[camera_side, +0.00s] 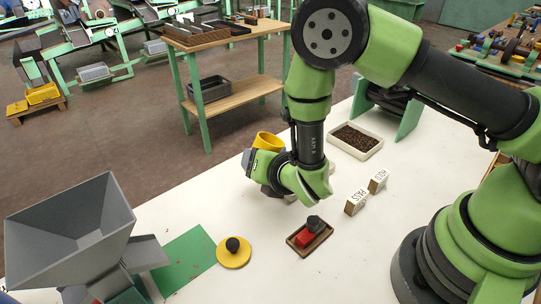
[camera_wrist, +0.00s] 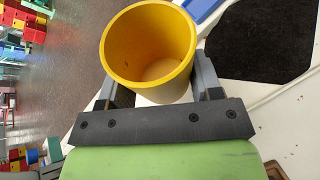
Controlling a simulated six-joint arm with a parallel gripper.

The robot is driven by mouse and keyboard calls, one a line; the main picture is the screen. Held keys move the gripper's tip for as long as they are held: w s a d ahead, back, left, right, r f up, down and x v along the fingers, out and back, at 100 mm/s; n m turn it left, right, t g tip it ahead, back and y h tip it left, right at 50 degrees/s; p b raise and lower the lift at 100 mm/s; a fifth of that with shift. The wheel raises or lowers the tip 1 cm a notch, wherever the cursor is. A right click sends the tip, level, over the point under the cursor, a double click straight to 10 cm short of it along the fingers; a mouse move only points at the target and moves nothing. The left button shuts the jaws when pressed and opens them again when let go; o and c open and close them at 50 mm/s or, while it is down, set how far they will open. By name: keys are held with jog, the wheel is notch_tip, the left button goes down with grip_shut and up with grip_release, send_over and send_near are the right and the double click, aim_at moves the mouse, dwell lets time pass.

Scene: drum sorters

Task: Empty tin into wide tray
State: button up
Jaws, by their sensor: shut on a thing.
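A yellow tin (camera_wrist: 147,50) is between the two fingers of my gripper (camera_wrist: 155,90), which is shut on it. In the wrist view its open mouth shows yellow inner walls and a pale tan area at the bottom; I cannot tell whether that is contents or bare floor. In the side view the tin (camera_side: 268,141) shows behind my gripper (camera_side: 266,158), near the table's back edge. A wide pale tray (camera_side: 378,149) with dark brown granules stands to the right of it, behind my arm.
PASS (camera_side: 355,203) and HOLD (camera_side: 378,182) blocks stand in front of the tray. A small brown tray (camera_side: 296,247) holds a red-and-black item. A yellow disc with a black knob (camera_side: 233,256), green mat (camera_side: 186,262) and grey hopper (camera_side: 70,235) are at front left.

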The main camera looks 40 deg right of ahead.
jog(key=a+n+h, duration=0.1)
jog(key=a+f+n+h, duration=0.1)
jog(key=a+f+n, duration=0.1)
jog(key=shift+w+h, duration=0.3)
jog(key=shift+h, duration=0.1)
jog(key=shift+r, duration=0.1)
jog(key=shift+d+r, duration=0.1)
jog(key=shift+r, duration=1.85)
